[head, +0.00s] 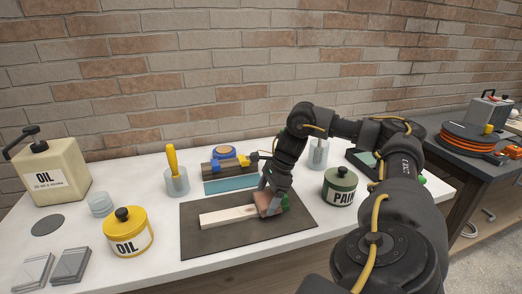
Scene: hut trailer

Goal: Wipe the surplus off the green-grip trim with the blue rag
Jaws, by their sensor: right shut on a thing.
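A pale wooden strip (228,217) lies on the dark mat (200,245), its right end hidden by my right gripper. It may be the trim. My right gripper (268,197) points down over that end, shut on a reddish-brown piece (264,206) that appears to touch the strip. A small green patch (285,202) shows just right of the jaws; I cannot tell whether it is the trim's grip. No clearly blue rag can be made out. A flat teal thing (230,184) lies behind the mat. My left gripper is not in view.
A yellow oil tin (128,232) stands left of the mat, a dark green paint tin (340,187) to its right. A beige oil can (50,172) and a cup with a yellow handle (176,180) stand farther left and back. The mat's front is clear.

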